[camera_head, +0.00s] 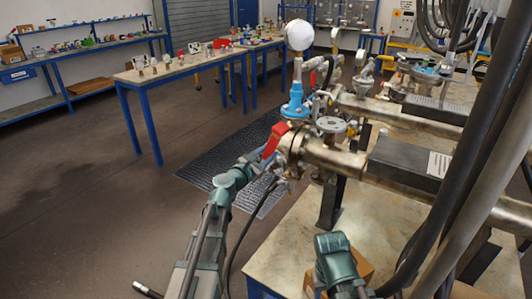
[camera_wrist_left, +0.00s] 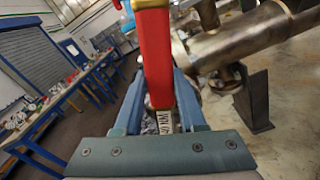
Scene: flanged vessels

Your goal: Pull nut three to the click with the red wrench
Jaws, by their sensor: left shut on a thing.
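The red wrench (camera_head: 277,138) is at the end flange (camera_head: 295,148) of the lower steel pipe. My left gripper (camera_head: 266,158) is shut on it, just left of the flange. In the left wrist view, the red wrench (camera_wrist_left: 155,55) stands between the two blue fingers of my left gripper (camera_wrist_left: 160,88), with a small printed label on its lower part. The wrench's far end is out of that view, and I cannot tell whether it sits on a nut. Nut three cannot be picked out. My right gripper's fingers do not show.
A blue valve body with a round white-faced gauge (camera_head: 299,35) stands just above the flange. A handwheel (camera_head: 331,125) sits on the pipe. Dark hoses hang at the right. The workbench (camera_head: 300,235) lies below the pipes. Open floor (camera_head: 110,200) is at the left.

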